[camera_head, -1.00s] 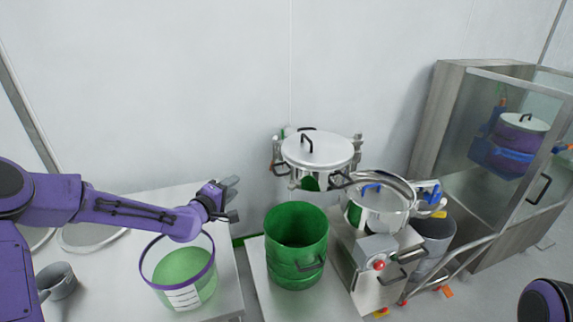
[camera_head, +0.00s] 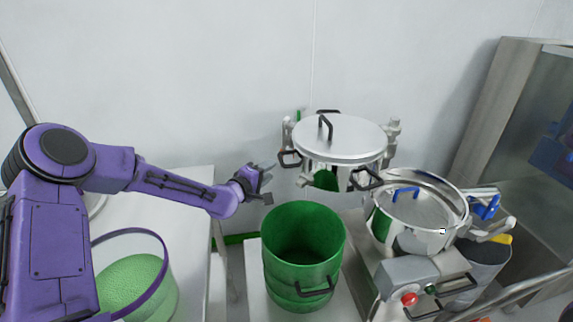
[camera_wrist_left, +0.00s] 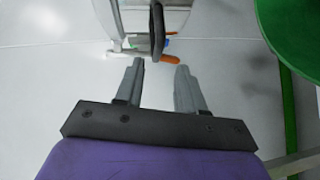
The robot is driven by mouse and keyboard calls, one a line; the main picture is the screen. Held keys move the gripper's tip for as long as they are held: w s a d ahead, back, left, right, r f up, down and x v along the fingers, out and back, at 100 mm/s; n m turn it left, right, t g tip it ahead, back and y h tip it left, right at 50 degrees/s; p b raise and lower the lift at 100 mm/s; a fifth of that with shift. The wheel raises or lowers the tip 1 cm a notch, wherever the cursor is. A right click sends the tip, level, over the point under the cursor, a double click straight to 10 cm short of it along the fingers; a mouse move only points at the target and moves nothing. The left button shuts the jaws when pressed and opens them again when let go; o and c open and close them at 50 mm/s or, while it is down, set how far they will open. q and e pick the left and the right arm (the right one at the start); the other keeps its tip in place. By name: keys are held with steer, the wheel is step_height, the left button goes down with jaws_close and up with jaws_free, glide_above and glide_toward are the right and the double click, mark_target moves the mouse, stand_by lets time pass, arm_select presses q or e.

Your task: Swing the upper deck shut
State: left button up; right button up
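The upper deck (camera_head: 340,150) is a round silver drum with a lid and black handles. It stands swung out behind the open silver lower deck (camera_head: 420,205), not over it. My left gripper (camera_head: 266,184) is to the left of the upper deck, apart from it, with nothing held. In the left wrist view its two fingers (camera_wrist_left: 160,68) are spread. A black handle (camera_wrist_left: 157,32) of the upper deck lies just beyond the fingertips there, in line with the gap. My right gripper is not in view.
A green bin (camera_head: 303,262) stands in front of the upper deck, close to my left gripper. A control box (camera_head: 408,276) with a red button is at the lower deck's front. A bucket (camera_head: 135,290) of green granules is at lower left. A glazed cabinet (camera_head: 515,120) stands right.

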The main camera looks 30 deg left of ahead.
mark_target(282, 159)
arm_select(q)
steer(key=w, duration=0.5)
steer(key=w+f, duration=0.1)
steer(key=w, duration=0.2)
steer(key=shift+w+d, duration=0.3)
jaws_close()
